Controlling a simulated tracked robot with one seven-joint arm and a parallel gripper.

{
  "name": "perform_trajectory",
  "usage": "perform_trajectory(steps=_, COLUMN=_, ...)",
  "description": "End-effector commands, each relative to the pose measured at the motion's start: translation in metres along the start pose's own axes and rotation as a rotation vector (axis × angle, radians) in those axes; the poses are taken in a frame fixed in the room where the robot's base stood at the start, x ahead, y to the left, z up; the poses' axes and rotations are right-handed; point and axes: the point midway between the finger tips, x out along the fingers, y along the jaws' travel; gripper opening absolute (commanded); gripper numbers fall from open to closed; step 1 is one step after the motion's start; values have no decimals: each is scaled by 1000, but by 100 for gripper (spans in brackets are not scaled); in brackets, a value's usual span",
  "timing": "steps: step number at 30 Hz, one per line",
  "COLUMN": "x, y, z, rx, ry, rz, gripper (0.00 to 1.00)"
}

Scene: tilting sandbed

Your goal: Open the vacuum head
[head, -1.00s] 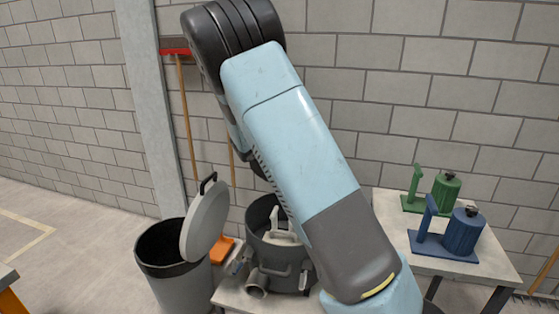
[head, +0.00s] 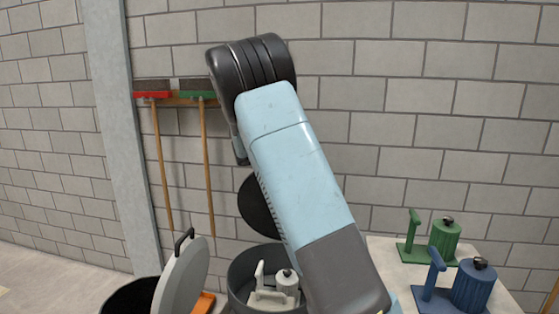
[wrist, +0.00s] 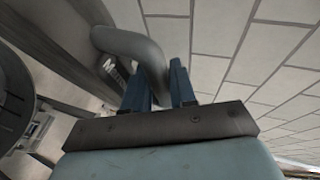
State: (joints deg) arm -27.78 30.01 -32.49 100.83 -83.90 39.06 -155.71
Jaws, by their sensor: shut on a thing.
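The vacuum head shows in the head view as a dark round disc (head: 259,205), raised on edge above and behind the grey drum (head: 238,280), partly hidden by my arm. The drum stands open, with a pale grey canister (head: 287,281) and a pale bracket-like part inside. In the wrist view, my gripper (wrist: 161,80) has its two blue fingers shut on the grey curved handle (wrist: 128,42), beside a grey body with white lettering (wrist: 116,71). A dark round opening shows at the left edge of that view. My arm hides the gripper in the head view.
A bin with its grey lid (head: 182,280) tipped up stands left of the drum. Green (head: 444,238) and blue (head: 473,285) canisters on stands sit on a table at the right. Two brooms (head: 205,165) hang on the block wall behind.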

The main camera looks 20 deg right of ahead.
Motion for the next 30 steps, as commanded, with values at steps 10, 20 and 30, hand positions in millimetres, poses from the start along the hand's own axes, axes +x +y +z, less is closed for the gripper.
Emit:
perform_trajectory(steps=10, x=4, y=-1, z=0, rx=-4, ry=-1, rz=10, gripper=0)
perform_trajectory(steps=20, x=6, y=-1, z=-2, rx=-2, ry=3, rz=10, gripper=43)
perform_trajectory(steps=30, x=4, y=-2, z=-4, rx=0, ry=6, rz=10, gripper=46)
